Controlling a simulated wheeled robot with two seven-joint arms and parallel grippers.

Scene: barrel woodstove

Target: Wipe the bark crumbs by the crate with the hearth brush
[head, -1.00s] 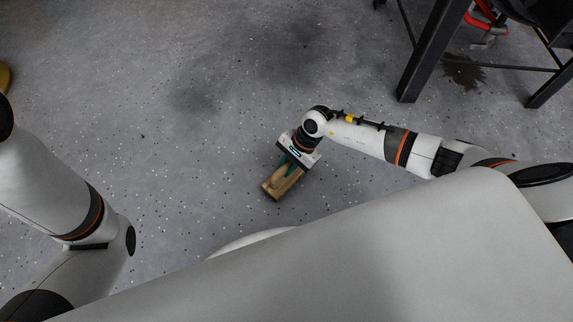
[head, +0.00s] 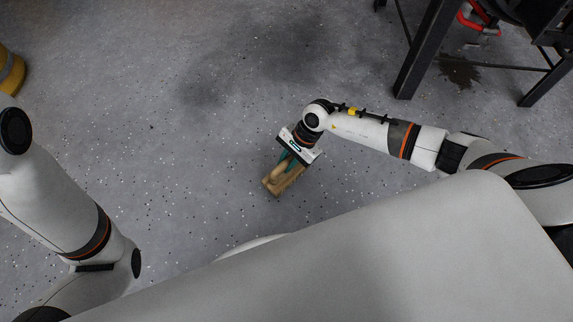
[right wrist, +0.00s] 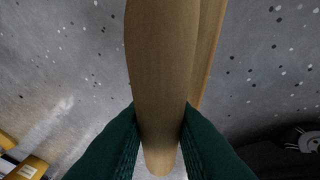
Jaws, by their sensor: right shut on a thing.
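The hearth brush (head: 286,184) shows in the head view as a light wooden block with a wooden handle, low over or on the floor; I cannot tell whether it touches. My right gripper (head: 289,162) is shut on its handle. In the right wrist view the green fingers press on both sides of the tan wooden handle (right wrist: 162,75), with more wood behind it. The brush's bristles are hidden. My left arm comes in at the left, but its gripper is outside the picture. I cannot make out the crate or any bark crumbs for sure.
The grey speckled floor (head: 200,180) is open around the brush. A dark metal frame with legs (head: 421,50) stands at the upper right, with a dark patch (head: 460,72) beneath it. A yellow, grey-banded object (head: 12,72) is at the left edge.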

